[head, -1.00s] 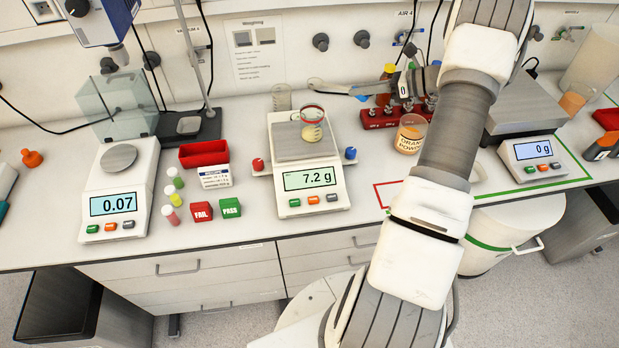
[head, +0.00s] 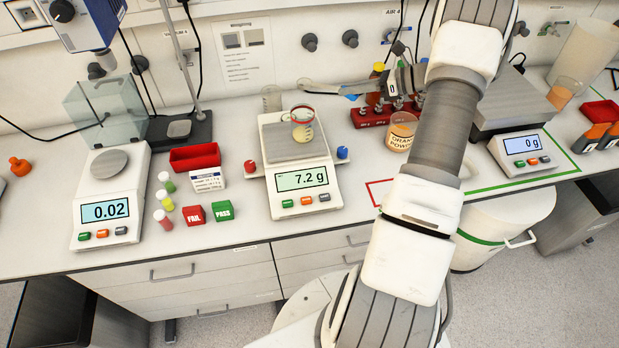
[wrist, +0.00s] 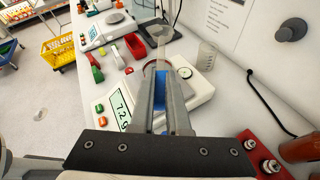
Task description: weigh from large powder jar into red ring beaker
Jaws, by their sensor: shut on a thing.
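The red ring beaker (head: 302,131) stands on the pan of the middle balance (head: 302,183), with pale yellow powder low inside. The balance reads 7.2 g. My gripper (wrist: 162,85) is shut on a scoop with a blue handle (wrist: 160,95). The scoop's pale, translucent end (wrist: 160,36) points ahead past the fingertips. In the head view the scoop's end lies above and behind the beaker; whether it holds powder is unclear. The jar labelled orange powder (head: 401,134) stands right of the balance, partly behind my arm.
A red rack with bottles (head: 370,117) stands behind, near my gripper. An empty glass beaker (head: 271,99) stands behind the balance. Left are a red tray (head: 195,157), small vials and another balance (head: 105,210). A third balance (head: 525,150) stands right.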

